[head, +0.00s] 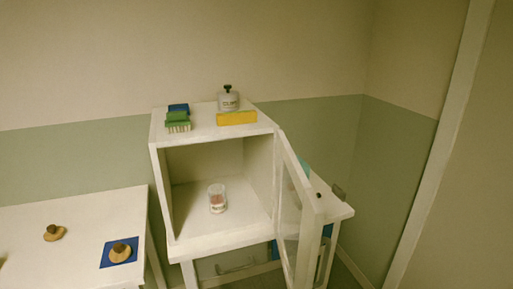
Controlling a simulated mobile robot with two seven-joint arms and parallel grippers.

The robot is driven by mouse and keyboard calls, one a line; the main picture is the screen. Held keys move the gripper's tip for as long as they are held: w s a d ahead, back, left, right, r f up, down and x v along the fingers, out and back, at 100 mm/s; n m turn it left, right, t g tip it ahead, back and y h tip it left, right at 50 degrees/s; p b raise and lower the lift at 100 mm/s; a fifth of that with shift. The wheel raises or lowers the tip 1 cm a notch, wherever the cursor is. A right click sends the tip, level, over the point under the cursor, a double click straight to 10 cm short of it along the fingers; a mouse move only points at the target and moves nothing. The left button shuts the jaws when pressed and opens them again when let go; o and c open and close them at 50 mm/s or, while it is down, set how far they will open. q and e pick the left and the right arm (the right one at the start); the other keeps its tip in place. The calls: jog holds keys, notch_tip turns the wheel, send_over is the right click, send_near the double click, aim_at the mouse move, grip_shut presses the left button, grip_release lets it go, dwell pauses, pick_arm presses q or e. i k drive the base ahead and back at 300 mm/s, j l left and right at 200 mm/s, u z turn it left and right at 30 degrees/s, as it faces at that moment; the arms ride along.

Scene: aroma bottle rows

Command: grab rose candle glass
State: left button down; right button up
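A small glass (217,198) with a pinkish fill and a pale label stands upright inside an open white cabinet. The label is too small to read, so I cannot tell for sure that it is the rose candle glass. The cabinet (157,190) has its glass door (300,215) swung open to the right. Neither of my grippers shows in the head view.
On the cabinet top are a labelled bottle (228,100), a yellow block (237,118), a green brush (177,121) and a blue item (179,108). A white table (80,214) at left holds wooden knobbed pieces, one on a blue square (107,262). The open door blocks the right side.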

aim_at(217, 200)
jog(key=i+l+u, duration=0.15)
jog(key=l+u, duration=0.15)
jog(key=l, duration=0.4)
jog(key=i+l+u, duration=0.1)
jog(key=l+u, duration=0.25)
jog(key=l, duration=0.35)
